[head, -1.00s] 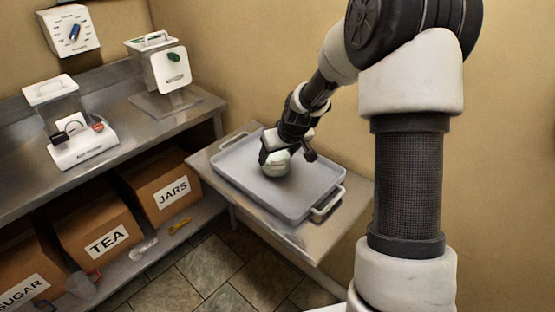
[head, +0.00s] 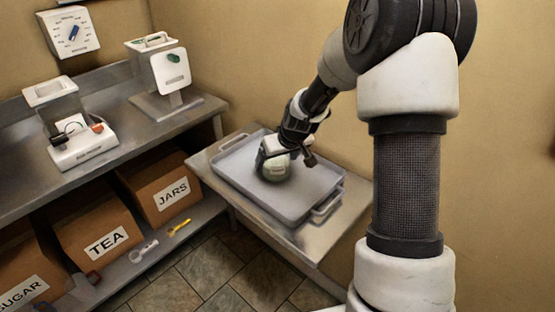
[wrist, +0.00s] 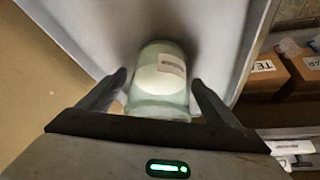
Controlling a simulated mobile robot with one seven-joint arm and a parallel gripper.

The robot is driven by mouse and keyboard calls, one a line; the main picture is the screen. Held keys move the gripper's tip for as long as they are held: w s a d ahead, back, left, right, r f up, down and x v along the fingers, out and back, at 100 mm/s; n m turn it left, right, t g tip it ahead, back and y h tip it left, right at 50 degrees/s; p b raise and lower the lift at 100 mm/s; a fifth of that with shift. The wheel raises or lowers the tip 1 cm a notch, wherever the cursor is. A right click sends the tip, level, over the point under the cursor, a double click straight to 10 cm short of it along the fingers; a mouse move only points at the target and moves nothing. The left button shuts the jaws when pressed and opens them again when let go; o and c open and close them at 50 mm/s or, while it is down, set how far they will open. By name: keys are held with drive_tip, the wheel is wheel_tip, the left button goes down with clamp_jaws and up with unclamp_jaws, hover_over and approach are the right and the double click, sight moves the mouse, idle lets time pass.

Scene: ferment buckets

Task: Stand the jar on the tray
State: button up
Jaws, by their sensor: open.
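The jar (head: 276,171) is pale, greenish glass with a label, and it is on the grey tray (head: 235,165). In the wrist view the jar (wrist: 160,85) shows between the two fingers of my gripper (wrist: 158,88), with a gap on each side. It has whitish contents and a light label. My gripper (head: 274,160) is open around the jar, low over the tray. Its fingers partly hide the jar in the head view. Whether the jar's base rests flat on the tray is hard to tell.
The tray lies on a low metal side table (head: 318,240). To the left, a metal counter (head: 130,140) carries two white devices. Boxes marked JARS (head: 160,187) and TEA (head: 95,230) stand on the shelf below, near a yellow tool (head: 180,227). The rest of the tray is bare.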

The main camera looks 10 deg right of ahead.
drive_tip(key=p+v, duration=0.1)
drive_tip(key=v, duration=1.1)
idle(0.7)
